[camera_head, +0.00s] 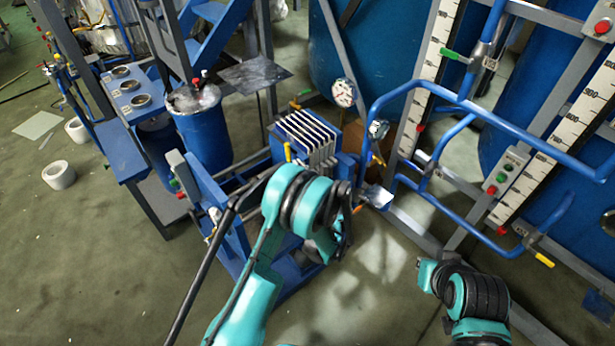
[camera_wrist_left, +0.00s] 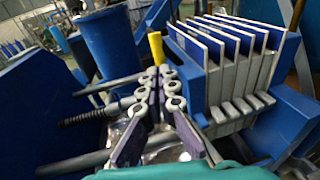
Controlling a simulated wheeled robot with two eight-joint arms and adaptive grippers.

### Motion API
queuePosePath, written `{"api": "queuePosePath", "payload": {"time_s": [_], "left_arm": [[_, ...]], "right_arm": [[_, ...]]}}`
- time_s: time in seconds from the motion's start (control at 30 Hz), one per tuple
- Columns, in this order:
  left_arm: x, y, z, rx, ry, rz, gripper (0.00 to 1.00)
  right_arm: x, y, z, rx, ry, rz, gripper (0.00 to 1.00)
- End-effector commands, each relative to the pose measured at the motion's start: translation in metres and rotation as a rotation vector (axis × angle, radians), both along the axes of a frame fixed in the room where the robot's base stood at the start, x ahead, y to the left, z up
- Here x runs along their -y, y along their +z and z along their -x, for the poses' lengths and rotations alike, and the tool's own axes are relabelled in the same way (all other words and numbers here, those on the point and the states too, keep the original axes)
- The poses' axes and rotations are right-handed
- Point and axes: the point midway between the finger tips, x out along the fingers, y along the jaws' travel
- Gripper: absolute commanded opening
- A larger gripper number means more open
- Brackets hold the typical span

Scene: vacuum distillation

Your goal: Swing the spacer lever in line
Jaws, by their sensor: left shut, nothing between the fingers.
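A lever with a yellow grip (camera_wrist_left: 156,47), which looks like the spacer lever, stands beside the pack of upright white-edged plates (camera_wrist_left: 235,60). In the head view its yellow tip (camera_head: 288,152) shows at the left side of the plate pack (camera_head: 308,132). My left gripper (camera_wrist_left: 158,72) is shut and empty, its tips together just in front of the yellow grip. I cannot tell whether they touch it. In the head view my left wrist and arm hide the fingers and the lever's lower part.
A blue drum (camera_head: 203,125) stands left of the plate pack. Blue tube rails (camera_head: 480,105) and a control box (camera_head: 506,171) are on the right. A white roll (camera_head: 59,175) lies on the floor at left. The floor at lower left is clear.

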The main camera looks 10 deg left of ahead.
Motion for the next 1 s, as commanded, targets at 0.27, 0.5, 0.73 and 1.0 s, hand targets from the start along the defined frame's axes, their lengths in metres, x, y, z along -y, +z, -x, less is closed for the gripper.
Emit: {"api": "queuePosePath", "payload": {"time_s": [0.27,0.5,0.73,1.0], "left_arm": [[-0.024,-0.005,-0.028,0.001,0.000,0.001,0.00],[-0.028,-0.004,-0.033,0.001,-0.001,0.001,0.00],[-0.029,-0.003,-0.033,-0.003,0.000,0.005,0.00],[-0.045,-0.002,-0.047,-0.063,0.002,0.082,0.00]], "right_arm": [[0.000,-0.012,0.000,0.000,-0.001,-0.001,0.00],[0.000,-0.013,0.000,0.000,-0.001,-0.001,0.00],[0.000,-0.012,0.000,0.000,-0.001,-0.001,0.00],[0.000,-0.004,0.000,0.000,-0.001,-0.001,0.00]]}}
